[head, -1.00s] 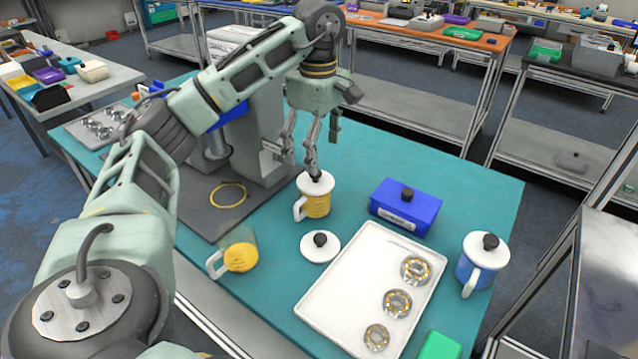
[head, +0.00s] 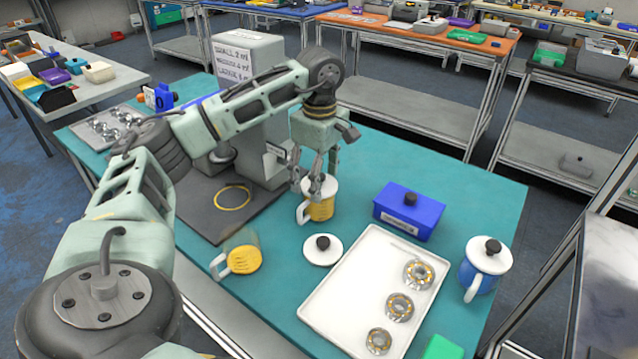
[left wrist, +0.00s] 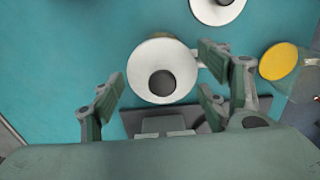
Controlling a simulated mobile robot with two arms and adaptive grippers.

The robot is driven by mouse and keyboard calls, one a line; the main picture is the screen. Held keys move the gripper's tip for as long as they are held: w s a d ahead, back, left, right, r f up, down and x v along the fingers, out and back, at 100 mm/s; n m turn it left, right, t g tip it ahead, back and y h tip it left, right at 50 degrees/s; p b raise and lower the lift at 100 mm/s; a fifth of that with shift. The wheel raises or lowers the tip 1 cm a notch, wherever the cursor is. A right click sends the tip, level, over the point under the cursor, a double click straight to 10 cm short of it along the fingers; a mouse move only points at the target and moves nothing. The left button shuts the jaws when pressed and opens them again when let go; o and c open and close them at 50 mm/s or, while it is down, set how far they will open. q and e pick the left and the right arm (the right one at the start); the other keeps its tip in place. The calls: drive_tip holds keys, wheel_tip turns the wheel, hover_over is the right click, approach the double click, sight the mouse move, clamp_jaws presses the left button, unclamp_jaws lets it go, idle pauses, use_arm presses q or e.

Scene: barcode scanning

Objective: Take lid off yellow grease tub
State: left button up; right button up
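The yellow grease tub (head: 321,211) stands upright on the teal table, with a white handle on its left. Its white lid with a dark knob is on it; the lid shows in the left wrist view (left wrist: 144,72), with its knob (left wrist: 162,83). My left gripper (head: 317,188) is right over the lid, pointing down. In the left wrist view its open fingers (left wrist: 160,75) are on either side of the lid, with gaps to the knob. Whether the fingertips touch the lid cannot be told. My right gripper is not in view.
A loose white lid (head: 322,257) and an open clear mug with yellow contents (head: 244,260) lie nearby. A white tray (head: 345,300) holds bearings. A blue box (head: 409,215) and blue lidded tub (head: 480,275) stand right. A grey press (head: 255,105) stands behind.

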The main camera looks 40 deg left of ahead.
use_arm(q)
drive_tip(key=c, duration=0.5)
drive_tip(key=shift+c, duration=0.2)
